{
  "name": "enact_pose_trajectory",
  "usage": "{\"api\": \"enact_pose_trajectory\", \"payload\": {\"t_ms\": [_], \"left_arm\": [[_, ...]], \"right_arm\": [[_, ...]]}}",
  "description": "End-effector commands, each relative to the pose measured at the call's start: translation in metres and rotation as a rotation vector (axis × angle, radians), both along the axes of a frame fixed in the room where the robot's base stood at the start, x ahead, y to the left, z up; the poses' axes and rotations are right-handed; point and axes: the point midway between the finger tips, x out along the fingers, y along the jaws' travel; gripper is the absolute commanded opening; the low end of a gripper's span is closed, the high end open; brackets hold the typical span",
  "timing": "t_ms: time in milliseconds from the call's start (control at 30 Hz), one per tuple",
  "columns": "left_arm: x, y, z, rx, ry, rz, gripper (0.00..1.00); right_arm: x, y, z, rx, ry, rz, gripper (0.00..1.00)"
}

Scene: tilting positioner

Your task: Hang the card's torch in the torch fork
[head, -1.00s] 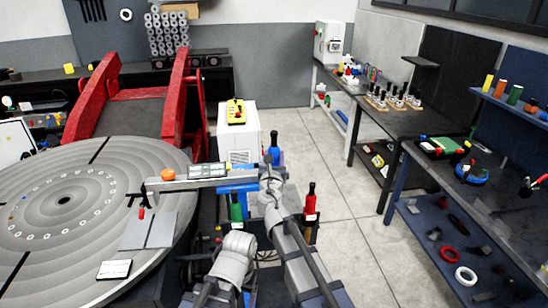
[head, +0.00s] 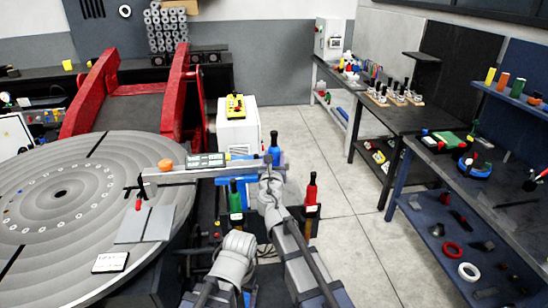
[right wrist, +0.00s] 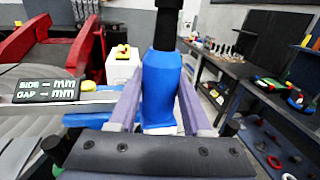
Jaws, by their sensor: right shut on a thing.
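My right gripper (head: 272,162) is shut on a blue torch (head: 274,148). In the right wrist view the blue torch (right wrist: 160,85) stands upright between the two fingers, its black top upward. A green torch (head: 236,197) and a red torch (head: 311,192) stand closer to me, on either side of my right forearm. A small white card (head: 111,262) lies on the round table's near edge; its text is too small to read. I cannot make out the torch fork for certain. My left gripper is not in view.
A grey bar with a display (head: 206,160) and an orange knob (head: 165,164) reaches over the round grey table (head: 60,165) toward my gripper. Red positioner arms (head: 92,92) and a white cabinet (head: 239,135) stand behind. Benches line the right; the floor between is clear.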

Motion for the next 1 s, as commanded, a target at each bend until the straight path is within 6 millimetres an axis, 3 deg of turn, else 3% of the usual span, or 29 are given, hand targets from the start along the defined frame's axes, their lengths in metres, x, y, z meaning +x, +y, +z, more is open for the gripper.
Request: {"api": "enact_pose_trajectory", "payload": {"t_ms": [1000], "left_arm": [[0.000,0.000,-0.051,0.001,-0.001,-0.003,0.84]], "right_arm": [[0.000,0.000,-0.051,-0.002,-0.001,0.000,0.00]]}}
